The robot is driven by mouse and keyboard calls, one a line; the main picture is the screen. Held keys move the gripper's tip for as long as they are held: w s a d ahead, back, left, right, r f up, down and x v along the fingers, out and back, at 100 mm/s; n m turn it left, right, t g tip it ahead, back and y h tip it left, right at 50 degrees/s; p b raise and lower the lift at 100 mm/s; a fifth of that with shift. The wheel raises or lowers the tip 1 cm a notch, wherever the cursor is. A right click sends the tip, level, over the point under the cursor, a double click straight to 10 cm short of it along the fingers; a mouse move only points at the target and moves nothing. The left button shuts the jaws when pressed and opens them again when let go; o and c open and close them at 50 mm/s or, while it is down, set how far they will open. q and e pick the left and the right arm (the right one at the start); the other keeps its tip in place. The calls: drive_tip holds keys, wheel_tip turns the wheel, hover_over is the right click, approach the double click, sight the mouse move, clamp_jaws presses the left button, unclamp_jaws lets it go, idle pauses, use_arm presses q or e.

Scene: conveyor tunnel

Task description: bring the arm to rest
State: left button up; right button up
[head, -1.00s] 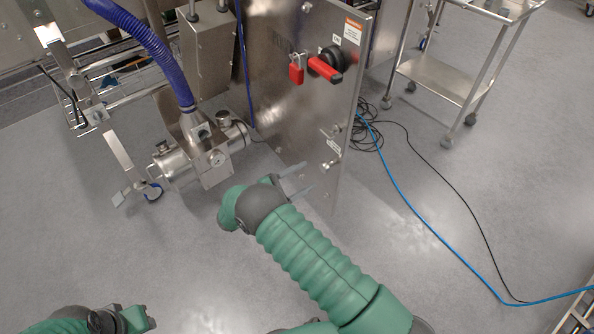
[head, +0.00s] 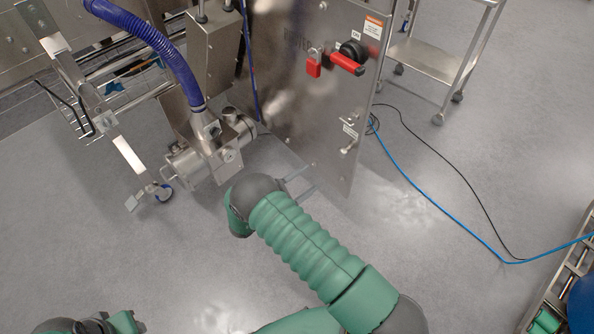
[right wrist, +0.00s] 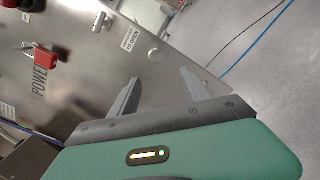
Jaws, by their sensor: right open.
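My right arm is green and ribbed and reaches up from the bottom of the head view. Its gripper (head: 304,182) is in front of the lower part of the steel cabinet panel (head: 300,110). In the right wrist view the two grey fingers (right wrist: 160,92) are apart with nothing between them, and the panel (right wrist: 110,60) lies beyond them. Whether the fingertips touch the panel I cannot tell. Part of my left arm (head: 90,324) shows at the bottom left of the head view. Its fingers cannot be made out.
A red rotary switch (head: 347,64) and red padlock (head: 314,66) are on the panel. A steel pump (head: 205,155) with a blue hose (head: 160,45) stands to the left. A cart (head: 435,58) stands at the upper right. A blue cable (head: 430,210) crosses open floor.

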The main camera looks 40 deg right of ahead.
drive_tip(key=w+a+r+m+t+y, duration=0.1)
drive_tip(key=w+a+r+t+y, duration=0.15)
drive_tip(key=w, duration=0.25)
drive_tip(key=w+a+r+m+t+y, duration=0.1)
drive_tip(key=w+a+r+t+y, duration=0.15)
drive_tip(key=w+t, duration=0.2)
drive_tip(key=w+a+r+m+t+y, duration=0.2)
drive_tip(key=a+r+y, duration=0.2)
drive_tip(key=a+y, duration=0.4)
drive_tip(key=s+a+r+m+g+y, duration=0.1)
drive_tip(key=s+a+m+g+y, duration=0.2)
drive_tip(key=s, duration=1.1)
drive_tip(key=s+a+r+m+g+y, duration=0.1)
drive_tip(key=s+a+m+g+y, duration=0.2)
drive_tip(key=s, duration=1)
use_arm(q)
drive_tip(key=w+p+v, duration=0.2)
drive_tip(key=p+v, duration=0.9)
drive_tip(key=p, duration=0.1)
drive_tip(key=w+a+r+p+v, duration=0.1)
drive_tip(key=w+p+v, duration=0.2)
drive_tip(key=p+v, duration=0.9)
use_arm(e)
wheel_tip(320, 180, up, 23)
drive_tip(key=g+h, duration=0.1)
drive_tip(key=shift+g, duration=0.3)
